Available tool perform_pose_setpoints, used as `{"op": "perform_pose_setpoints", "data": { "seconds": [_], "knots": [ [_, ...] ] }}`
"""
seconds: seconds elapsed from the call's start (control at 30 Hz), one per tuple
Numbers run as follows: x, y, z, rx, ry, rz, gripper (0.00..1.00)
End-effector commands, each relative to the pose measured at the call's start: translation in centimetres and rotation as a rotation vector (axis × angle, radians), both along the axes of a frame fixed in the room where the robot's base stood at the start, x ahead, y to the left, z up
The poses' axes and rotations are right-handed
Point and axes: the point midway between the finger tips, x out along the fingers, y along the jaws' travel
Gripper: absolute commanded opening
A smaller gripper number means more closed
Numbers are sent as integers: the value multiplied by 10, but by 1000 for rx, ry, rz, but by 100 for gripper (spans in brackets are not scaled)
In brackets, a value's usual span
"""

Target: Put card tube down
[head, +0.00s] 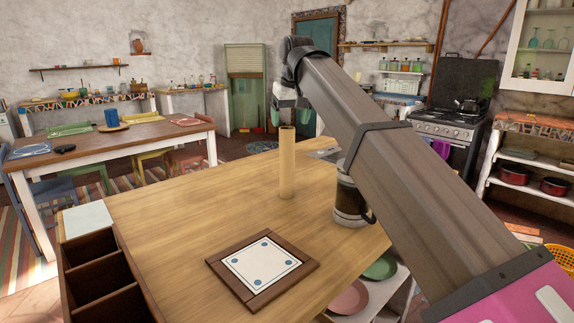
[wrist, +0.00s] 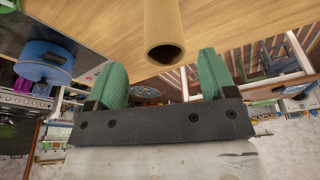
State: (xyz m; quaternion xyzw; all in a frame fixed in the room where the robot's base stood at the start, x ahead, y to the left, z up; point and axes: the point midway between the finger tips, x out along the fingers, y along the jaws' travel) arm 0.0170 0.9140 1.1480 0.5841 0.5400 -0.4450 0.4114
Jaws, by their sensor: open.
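The card tube (head: 287,165) is a plain tan cylinder standing upright on the wooden counter (head: 180,210) in the head view, touching nothing else that I can see. In the wrist view the tube (wrist: 164,22) shows its open, hollow end towards my gripper. My gripper (wrist: 161,62) has its two green fingers spread wide, with the tube's end in the gap between them in the picture and no finger visibly touching it.
A dark-framed white tile with blue dots (head: 262,262) lies at the counter's front. A wooden compartment box (head: 92,262) stands at the left edge. The counter's left middle is clear.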

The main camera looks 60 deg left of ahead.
Motion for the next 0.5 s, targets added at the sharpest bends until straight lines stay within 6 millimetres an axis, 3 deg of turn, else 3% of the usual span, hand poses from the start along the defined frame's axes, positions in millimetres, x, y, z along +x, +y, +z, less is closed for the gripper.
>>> {"op": "perform_pose_setpoints", "data": {
  "seconds": [0.27,0.5],
  "knots": [
    [-2,5,-19,1,0,0,77],
    [-4,13,-51,0,0,-1,77]
  ]
}}
